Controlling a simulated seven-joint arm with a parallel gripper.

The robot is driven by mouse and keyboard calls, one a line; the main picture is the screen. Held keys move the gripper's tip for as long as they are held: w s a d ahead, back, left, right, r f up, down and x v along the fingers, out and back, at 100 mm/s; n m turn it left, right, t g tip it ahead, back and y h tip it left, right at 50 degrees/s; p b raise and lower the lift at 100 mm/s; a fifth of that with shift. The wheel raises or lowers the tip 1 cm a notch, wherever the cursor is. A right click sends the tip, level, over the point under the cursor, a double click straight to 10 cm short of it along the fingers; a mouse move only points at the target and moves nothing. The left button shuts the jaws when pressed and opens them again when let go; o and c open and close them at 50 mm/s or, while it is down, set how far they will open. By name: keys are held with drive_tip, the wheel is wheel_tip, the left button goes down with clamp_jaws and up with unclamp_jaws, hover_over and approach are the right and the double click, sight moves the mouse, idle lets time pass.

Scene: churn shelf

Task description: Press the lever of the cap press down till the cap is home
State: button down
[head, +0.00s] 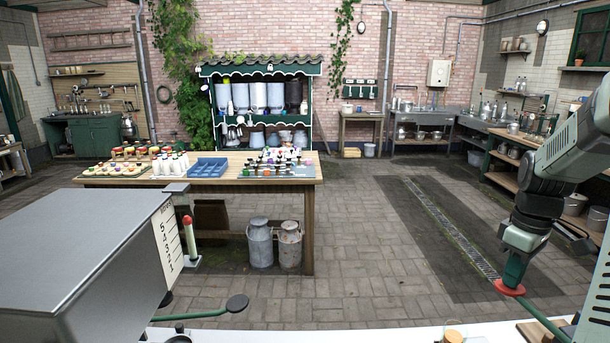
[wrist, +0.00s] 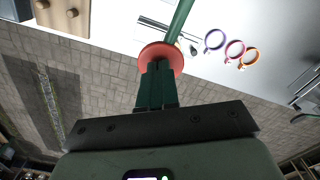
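The lever of the cap press is a green bar (wrist: 181,20) with a round red knob (wrist: 160,57) at its end. In the head view the red knob (head: 509,288) is at lower right, and the green bar (head: 545,323) slopes from it down toward the bottom edge. My gripper (head: 514,278) points down over the knob, fingers together. In the wrist view the shut fingertips (wrist: 158,68) meet the knob or sit just short of it; exact contact is hard to tell. The fingers are not around the knob. The press body and the cap are not clearly visible.
A white worktop (head: 400,334) runs along the bottom, with a small amber-rimmed jar (head: 453,337). Purple, pink and orange rings (wrist: 234,49) lie on it. A wooden block (wrist: 62,17) is nearby. A large grey metal box (head: 85,255) with a numbered scale stands at left.

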sight(509, 295)
drive_tip(key=shift+f, duration=0.75)
drive_tip(key=shift+s+f, duration=0.1)
drive_tip(key=shift+s+f, duration=0.1)
drive_tip(key=shift+f, duration=0.7)
drive_tip(key=shift+s+f, duration=0.15)
drive_tip(key=shift+f, duration=0.65)
drive_tip(key=shift+s+f, duration=0.3)
drive_tip(key=shift+f, duration=0.4)
